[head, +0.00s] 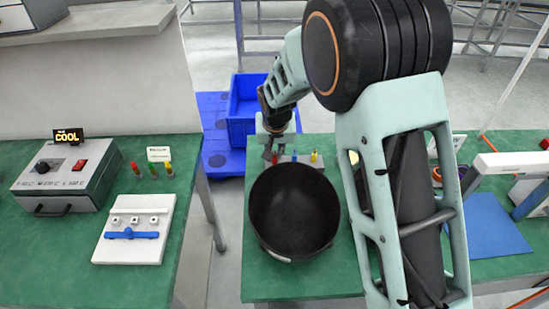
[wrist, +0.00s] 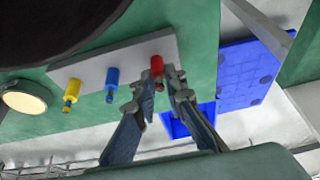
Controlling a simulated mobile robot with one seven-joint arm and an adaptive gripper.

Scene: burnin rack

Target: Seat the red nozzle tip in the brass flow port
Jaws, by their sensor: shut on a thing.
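The red nozzle tip (wrist: 157,68) is at one end of a pale grey holder strip, in the wrist view. My gripper (wrist: 164,91) is closed around its lower end; it still appears to be at the strip. In the head view my gripper (head: 271,150) is behind the black bowl, and the red nozzle tip (head: 274,158) shows beside its fingers. A pale disc with a brass-coloured rim (wrist: 25,98) lies at the wrist view's left; I cannot tell whether it is the brass flow port.
The holder strip (wrist: 82,72) also bears a blue tip (wrist: 112,78) and a yellow tip (wrist: 71,90). A large black bowl (head: 294,212) stands close in front of it. A blue bin (head: 246,98) is beyond the table. A control box (head: 65,177) and white plate (head: 134,229) are on the left table.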

